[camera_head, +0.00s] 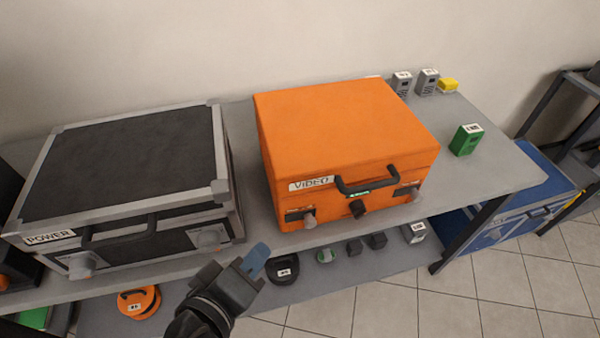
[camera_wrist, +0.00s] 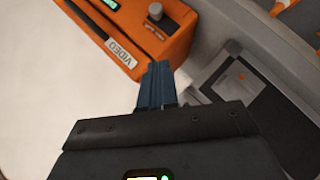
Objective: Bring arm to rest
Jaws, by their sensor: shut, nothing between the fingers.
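My gripper (camera_head: 258,262) is in front of the shelf unit, at the lower middle of the head view, with its blue fingers pointing up and to the right. The fingers are shut with nothing between them. In the wrist view my gripper (camera_wrist: 156,85) shows its blue fingers closed together, and they touch nothing that I can see. An orange case labelled VIDEO (camera_head: 340,130) stands on the upper shelf beyond the gripper. Its labelled front also shows in the wrist view (camera_wrist: 150,25).
A black and grey POWER case (camera_head: 130,165) stands left on the upper shelf (camera_head: 490,170). A green block (camera_head: 466,140), grey boxes (camera_head: 427,82) and a yellow item (camera_head: 448,85) stand right. The lower shelf holds an orange reel (camera_head: 138,300) and a black reel (camera_head: 283,270). Tiled floor (camera_head: 480,300) is clear.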

